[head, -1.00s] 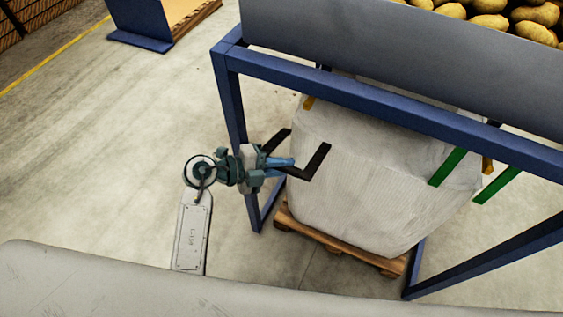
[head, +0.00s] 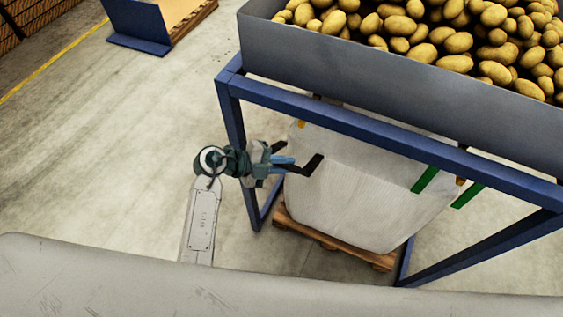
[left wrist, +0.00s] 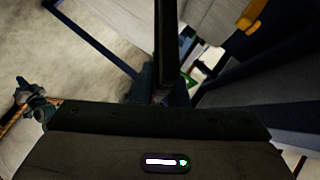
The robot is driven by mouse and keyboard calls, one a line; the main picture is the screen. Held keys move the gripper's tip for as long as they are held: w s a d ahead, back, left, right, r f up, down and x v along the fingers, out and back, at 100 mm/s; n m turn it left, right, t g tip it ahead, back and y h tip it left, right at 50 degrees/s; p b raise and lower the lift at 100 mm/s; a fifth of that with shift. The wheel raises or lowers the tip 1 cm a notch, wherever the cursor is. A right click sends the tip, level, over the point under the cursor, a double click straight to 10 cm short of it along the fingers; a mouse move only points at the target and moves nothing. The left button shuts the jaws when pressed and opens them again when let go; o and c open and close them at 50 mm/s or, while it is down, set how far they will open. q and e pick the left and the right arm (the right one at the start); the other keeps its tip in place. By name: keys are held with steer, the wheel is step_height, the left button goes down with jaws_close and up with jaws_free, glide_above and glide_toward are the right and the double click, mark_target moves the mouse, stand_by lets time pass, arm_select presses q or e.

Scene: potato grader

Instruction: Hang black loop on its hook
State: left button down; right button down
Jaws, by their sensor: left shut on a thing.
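The black loop (head: 312,165) is a dark strap at the upper left corner of the white bulk bag (head: 350,195). My left gripper (head: 285,163) is shut on the black loop, just right of the blue frame's left post. In the left wrist view the black loop (left wrist: 164,40) runs as an upright dark band up from the gripper. I cannot make out the loop's hook. My right gripper does not show in the head view.
The blue frame (head: 232,112) stands around the bag, under a grey hopper (head: 400,75) full of potatoes. The bag rests on a wooden pallet (head: 330,240). Open concrete floor (head: 110,150) lies to the left.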

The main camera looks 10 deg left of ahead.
arm_select(q)
steer(key=shift+w+d+r+p, duration=0.2)
steer(key=shift+w+r+p, duration=0.45)
steer(key=shift+p, duration=0.05)
steer(key=shift+w+d+r+p, duration=0.2)
steer(key=shift+w+r+p, duration=0.4)
steer(key=shift+r+p, duration=0.1)
steer(key=shift+w+d+r+p, duration=0.2)
steer(key=shift+w+r+p, duration=0.4)
steer(key=shift+w+p, duration=0.1)
steer(key=c, duration=1.4)
jaws_free()
steer(key=shift+c, duration=0.2)
steer(key=shift+f, duration=0.15)
